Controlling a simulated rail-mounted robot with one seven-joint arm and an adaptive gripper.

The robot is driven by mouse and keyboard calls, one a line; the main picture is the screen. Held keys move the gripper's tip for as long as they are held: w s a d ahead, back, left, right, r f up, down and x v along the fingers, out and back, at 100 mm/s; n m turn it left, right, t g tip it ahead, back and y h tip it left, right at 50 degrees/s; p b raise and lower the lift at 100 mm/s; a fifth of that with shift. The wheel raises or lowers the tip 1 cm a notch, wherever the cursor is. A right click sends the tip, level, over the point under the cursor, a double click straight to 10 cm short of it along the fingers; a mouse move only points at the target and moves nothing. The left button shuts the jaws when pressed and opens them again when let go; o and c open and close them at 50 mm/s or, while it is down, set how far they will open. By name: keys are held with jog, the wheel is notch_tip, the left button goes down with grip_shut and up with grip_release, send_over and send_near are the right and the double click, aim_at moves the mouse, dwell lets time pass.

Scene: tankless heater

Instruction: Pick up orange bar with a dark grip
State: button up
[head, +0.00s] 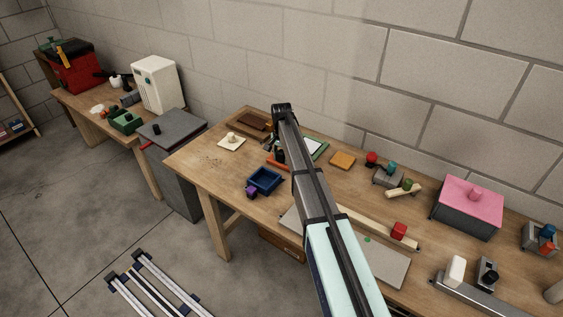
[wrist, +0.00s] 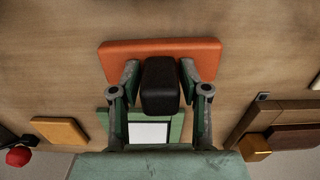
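The orange bar (wrist: 160,50) lies flat on the wooden table, crosswise at the top of the wrist view. Its dark block-shaped grip (wrist: 161,88) stands up toward the camera. My gripper (wrist: 160,74) is open, with one finger on each side of the grip. Narrow gaps seem to show between the fingers and the grip; contact is hard to judge. In the head view the orange bar (head: 273,161) shows only in part, left of my arm, which hides much of it and the gripper.
A green frame with a white panel (wrist: 148,132) lies close to the bar. A yellow-orange block (wrist: 60,131) and a brown tray (wrist: 270,120) lie to either side. In the head view a blue open box (head: 265,180) stands in front of the bar, and a white square piece (head: 232,143) lies left.

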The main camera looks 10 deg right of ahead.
grip_shut()
jog(key=shift+r, duration=0.1)
notch_tip(320, 180, up, 20)
jog(key=b, duration=0.5)
jog(key=shift+c, duration=1.2)
grip_release()
jog(key=shift+c, duration=0.9)
